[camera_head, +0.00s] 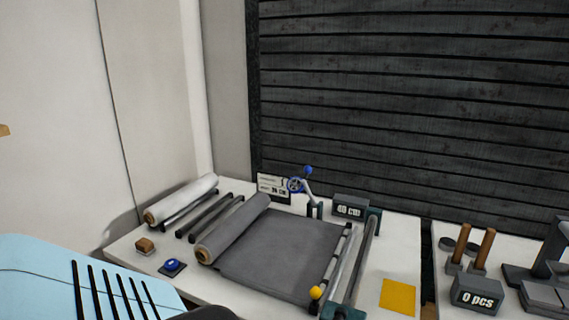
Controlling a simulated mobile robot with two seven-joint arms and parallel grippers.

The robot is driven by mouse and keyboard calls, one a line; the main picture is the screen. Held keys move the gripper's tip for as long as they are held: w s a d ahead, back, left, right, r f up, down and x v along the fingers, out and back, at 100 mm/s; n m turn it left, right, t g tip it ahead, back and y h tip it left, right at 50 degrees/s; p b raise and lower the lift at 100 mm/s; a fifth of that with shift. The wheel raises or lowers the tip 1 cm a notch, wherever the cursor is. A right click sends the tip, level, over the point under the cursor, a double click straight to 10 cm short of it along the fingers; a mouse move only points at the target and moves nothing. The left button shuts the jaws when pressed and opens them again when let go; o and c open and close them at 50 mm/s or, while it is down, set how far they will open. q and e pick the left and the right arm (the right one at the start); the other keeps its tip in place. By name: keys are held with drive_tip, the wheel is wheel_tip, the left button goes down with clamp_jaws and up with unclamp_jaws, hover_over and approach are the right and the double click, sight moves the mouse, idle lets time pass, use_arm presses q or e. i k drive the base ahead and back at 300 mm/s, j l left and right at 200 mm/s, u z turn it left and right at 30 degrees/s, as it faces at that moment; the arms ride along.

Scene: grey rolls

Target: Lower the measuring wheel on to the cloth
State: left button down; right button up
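The arm rises from a dark post (315,208) at the back of the table, and the wheel appears raised beyond the cloth's far edge. The grey cloth (275,258) lies flat, drawn out from a grey roll (233,229) on its left. Neither of my grippers is in view; only a light blue part of my own body shows at the lower left.
A display (349,208) reads 40 cm. A bar assembly with a yellow knob (316,292) runs along the cloth's right edge. A white roll (181,199), brown block (145,246), blue item (173,265) and yellow square (398,297) lie around. Another table with a "0 pcs" display (477,295) stands right.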

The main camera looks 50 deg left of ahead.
sight(308, 170)
drive_tip(key=k+j, duration=0.15)
drive_tip(key=j, duration=0.2)
drive_tip(key=k+j, duration=0.15)
drive_tip(key=j, duration=0.15)
drive_tip(key=k+j, duration=0.15)
drive_tip(key=j, duration=0.2)
drive_tip(key=k+j, duration=0.15)
drive_tip(key=j, duration=0.15)
